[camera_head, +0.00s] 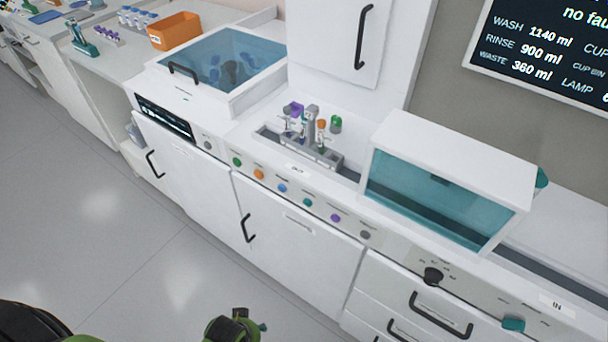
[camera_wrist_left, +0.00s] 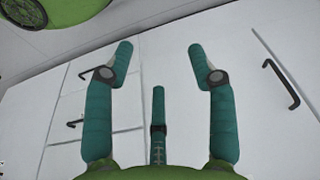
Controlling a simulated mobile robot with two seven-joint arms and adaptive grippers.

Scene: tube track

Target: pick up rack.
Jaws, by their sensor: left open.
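A grey rack (camera_head: 325,157) stands in the track by the OUT label, left of the teal-windowed cover. It holds several tubes with purple, grey, orange and green caps; their lower parts are partly hidden by the rack. The rack does not show in that view. In the head view, green parts of my own body show at the bottom edge, far from the rack. My right gripper is not in view.
A white cover with a teal window (camera_head: 420,205) stands over the track right of the rack. A blue-lidded machine (camera_head: 225,65) is to the left. Colored buttons line the counter's front edge. An orange bin (camera_head: 175,32) stands farther back. The floor before the cabinets is clear.

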